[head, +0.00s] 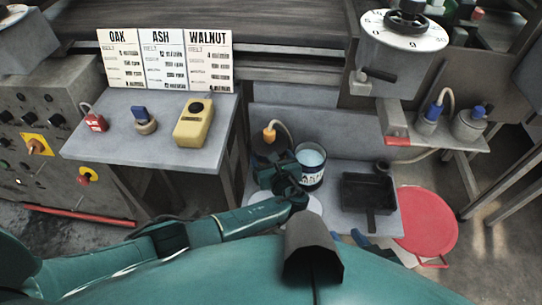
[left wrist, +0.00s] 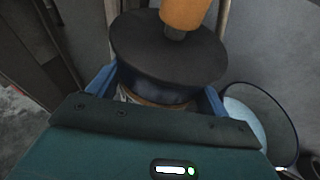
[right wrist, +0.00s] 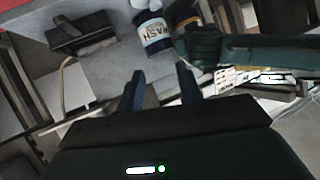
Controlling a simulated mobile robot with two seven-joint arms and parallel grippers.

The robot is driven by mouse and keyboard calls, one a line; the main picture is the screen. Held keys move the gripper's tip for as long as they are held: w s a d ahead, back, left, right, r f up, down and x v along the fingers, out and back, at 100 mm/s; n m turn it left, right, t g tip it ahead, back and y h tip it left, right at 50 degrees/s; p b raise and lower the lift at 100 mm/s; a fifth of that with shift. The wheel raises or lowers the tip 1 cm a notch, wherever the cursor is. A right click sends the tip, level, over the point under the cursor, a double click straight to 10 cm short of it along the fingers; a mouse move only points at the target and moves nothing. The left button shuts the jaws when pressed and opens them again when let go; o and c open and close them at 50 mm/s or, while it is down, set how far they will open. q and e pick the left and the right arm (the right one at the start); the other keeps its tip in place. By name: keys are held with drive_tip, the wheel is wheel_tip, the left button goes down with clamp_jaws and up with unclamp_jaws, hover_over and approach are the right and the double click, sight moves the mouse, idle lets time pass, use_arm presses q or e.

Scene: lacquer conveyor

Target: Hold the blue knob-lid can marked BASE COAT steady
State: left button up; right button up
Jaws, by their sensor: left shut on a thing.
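A can with a wide dark lid and an orange knob (head: 269,134) stands left of the WASH can in the head view. It fills the left wrist view, where its dark lid (left wrist: 165,55) hides most of its body. I cannot read BASE COAT on it. My left gripper (head: 277,168) is shut around the can below the lid, with a blue finger on each side. The can looks upright. My right gripper (right wrist: 160,90) is open and empty, short of the WASH can in the right wrist view; its blue fingers (head: 362,242) show low in the head view.
The open WASH can (head: 311,170), holding pale liquid, stands close beside the held can. A black tray (head: 368,190) is to its right, and a red round stool (head: 426,222) beyond. A side table (head: 150,155) holds a yellow device (head: 193,122).

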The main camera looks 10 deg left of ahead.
use_arm(q)
drive_tip(key=shift+f, duration=0.2)
drive_tip(key=shift+f+b, duration=0.35)
drive_tip(key=shift+b, duration=0.15)
drive_tip(key=shift+f+b, duration=0.55)
drive_tip(key=shift+f, duration=0.05)
use_arm(e)
drive_tip(key=shift+s+d+r+t, duration=0.1)
drive_tip(key=shift+d+r+t, duration=0.3)
drive_tip(key=shift+d, duration=0.15)
use_arm(q)
drive_tip(key=shift+w, duration=0.1)
drive_tip(key=shift+f, duration=0.15)
use_arm(e)
drive_tip(key=shift+s+a+f, duration=0.1)
drive_tip(key=shift+f, duration=0.2)
drive_tip(key=shift+r, duration=0.1)
